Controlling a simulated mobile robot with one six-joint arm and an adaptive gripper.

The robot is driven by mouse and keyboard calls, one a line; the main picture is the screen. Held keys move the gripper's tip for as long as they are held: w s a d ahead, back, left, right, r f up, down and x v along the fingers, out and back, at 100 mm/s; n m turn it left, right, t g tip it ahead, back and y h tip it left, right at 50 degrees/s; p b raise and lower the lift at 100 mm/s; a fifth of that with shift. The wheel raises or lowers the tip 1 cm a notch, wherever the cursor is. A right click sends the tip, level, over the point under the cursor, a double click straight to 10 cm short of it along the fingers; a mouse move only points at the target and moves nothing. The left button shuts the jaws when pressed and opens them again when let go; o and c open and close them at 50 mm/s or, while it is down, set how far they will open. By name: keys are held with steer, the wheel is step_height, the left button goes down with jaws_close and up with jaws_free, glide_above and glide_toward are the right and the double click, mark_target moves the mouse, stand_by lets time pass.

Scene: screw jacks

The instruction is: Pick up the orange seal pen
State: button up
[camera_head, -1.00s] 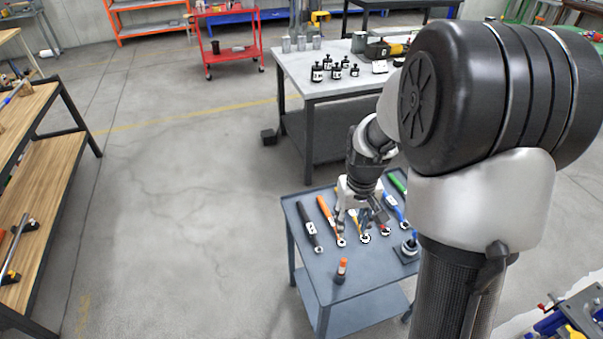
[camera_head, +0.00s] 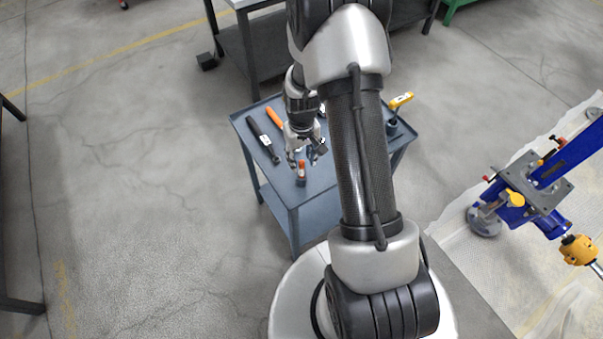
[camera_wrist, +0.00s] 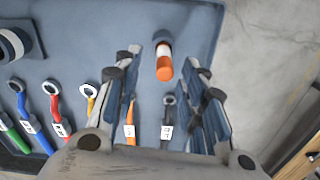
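The orange seal pen (camera_wrist: 164,66) stands near the edge of the blue-grey cart top in the wrist view, with an orange body and a dark and white end. It also shows in the head view (camera_head: 301,170), small and upright on the cart. My gripper (camera_wrist: 178,60) is open, with one finger on each side of the pen in the picture; I cannot tell how far apart in depth they are. In the head view my gripper (camera_head: 302,160) hangs right by the pen. No contact is visible.
The cart top (camera_head: 243,116) also carries a black-handled wrench (camera_head: 262,140), an orange-handled wrench (camera_head: 274,118), and red, blue and green tools (camera_wrist: 57,112). A dark round object (camera_wrist: 14,42) sits at the upper left.

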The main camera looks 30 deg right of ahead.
mark_target(302, 170)
steer(key=f, duration=0.2)
steer(key=f+b, duration=0.2)
steer(key=f, duration=0.1)
steer(key=shift+s+a+f, duration=0.15)
steer(key=shift+s+f, duration=0.15)
steer(key=shift+s, duration=0.05)
steer(key=shift+r, duration=0.1)
steer(key=shift+c, duration=0.2)
jaws_close()
